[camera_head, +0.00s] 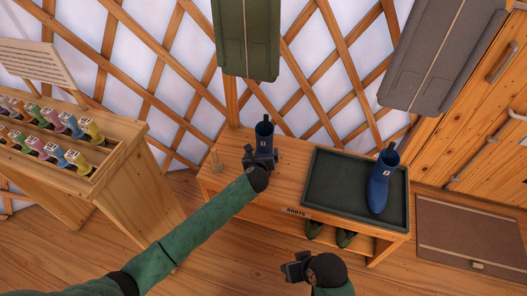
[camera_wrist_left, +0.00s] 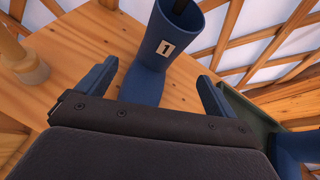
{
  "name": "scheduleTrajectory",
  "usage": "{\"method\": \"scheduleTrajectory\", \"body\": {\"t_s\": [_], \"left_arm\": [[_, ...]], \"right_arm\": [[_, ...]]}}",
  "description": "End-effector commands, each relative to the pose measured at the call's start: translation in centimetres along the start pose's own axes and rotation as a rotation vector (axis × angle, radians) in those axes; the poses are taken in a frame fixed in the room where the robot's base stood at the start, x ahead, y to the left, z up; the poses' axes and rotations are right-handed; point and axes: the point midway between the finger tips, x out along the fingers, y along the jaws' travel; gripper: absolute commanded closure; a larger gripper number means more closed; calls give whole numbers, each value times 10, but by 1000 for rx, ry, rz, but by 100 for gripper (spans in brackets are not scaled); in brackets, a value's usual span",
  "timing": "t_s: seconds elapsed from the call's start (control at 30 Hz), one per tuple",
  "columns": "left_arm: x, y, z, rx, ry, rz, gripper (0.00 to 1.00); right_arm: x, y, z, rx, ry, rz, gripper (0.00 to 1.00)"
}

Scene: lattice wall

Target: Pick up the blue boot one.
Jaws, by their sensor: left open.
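A blue boot marked 1 (camera_wrist_left: 157,60) stands upright on the wooden bench, left of the tray. In the head view only its upper shaft (camera_head: 264,132) shows above my left gripper (camera_head: 261,158), which hides the rest. In the left wrist view my left gripper (camera_wrist_left: 157,75) is open, with one blue finger on each side of the boot's shaft. The boot's lower part is hidden behind the gripper body. A second blue boot (camera_head: 379,190) with a white label stands on the tray. My right gripper (camera_head: 293,270) is low in front of the bench, its jaws unclear.
The wooden bench (camera_head: 232,188) carries a dark green tray (camera_head: 335,157) on its right and a wooden peg (camera_head: 215,162) at its left end. Green footwear (camera_head: 343,238) sits on the shelf below. The lattice wall is behind.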

Motion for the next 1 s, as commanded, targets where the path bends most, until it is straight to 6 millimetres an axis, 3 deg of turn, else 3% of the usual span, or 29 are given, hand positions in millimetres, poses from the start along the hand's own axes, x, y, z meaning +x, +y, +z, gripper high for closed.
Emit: {"method": "scheduleTrajectory", "body": {"t_s": [0.1, 0.23, 1.0], "left_arm": [[16, -3, 8, 149, -31, -20, 7], [24, -4, 10, 220, -44, -28, 7], [99, -4, 15, 224, -44, -29, 7]], "right_arm": [[3, -6, 0, 0, 3, -12, 58], [4, -8, 0, 0, 5, -18, 58], [-4, -4, 1, 3, -14, -5, 58]]}}
